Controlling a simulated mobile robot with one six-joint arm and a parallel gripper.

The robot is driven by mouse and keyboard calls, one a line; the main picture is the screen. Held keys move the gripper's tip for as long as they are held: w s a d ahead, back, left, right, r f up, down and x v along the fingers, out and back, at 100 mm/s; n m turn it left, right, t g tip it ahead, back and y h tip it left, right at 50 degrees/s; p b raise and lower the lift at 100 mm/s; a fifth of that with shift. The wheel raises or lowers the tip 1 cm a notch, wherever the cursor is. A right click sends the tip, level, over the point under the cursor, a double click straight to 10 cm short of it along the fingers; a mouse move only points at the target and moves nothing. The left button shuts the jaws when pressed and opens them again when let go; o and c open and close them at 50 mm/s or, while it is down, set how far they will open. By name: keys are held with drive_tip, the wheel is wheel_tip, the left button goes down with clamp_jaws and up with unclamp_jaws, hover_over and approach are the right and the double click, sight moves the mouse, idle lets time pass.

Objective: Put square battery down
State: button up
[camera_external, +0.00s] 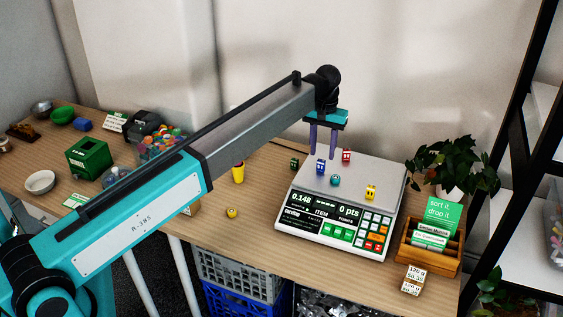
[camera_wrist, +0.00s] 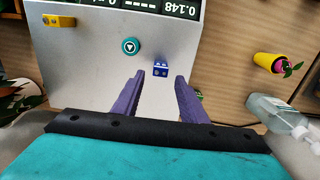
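A small blue boxy battery (camera_external: 320,166) stands on the scale (camera_external: 297,183), just below my gripper's left finger. It also shows in the wrist view (camera_wrist: 161,68), just past the gap between my fingertips. My gripper (camera_external: 322,155) points down above the scale plate. In the wrist view its two purple fingers (camera_wrist: 160,77) are apart with nothing between them. A red boxy battery (camera_external: 346,156), a yellow one (camera_external: 370,192) and a round teal one (camera_external: 335,180) also stand on the plate. I cannot tell for certain which is the square battery.
A wooden sorting box (camera_external: 430,248) and a plant (camera_external: 453,163) are to the right. The scale reads 0.148.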

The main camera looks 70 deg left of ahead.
sight(322, 159)
wheel_tip(322, 159, up, 8)
drive_tip(key=b, duration=0.1)
drive_tip(key=shift+f, duration=0.25)
idle(0.5)
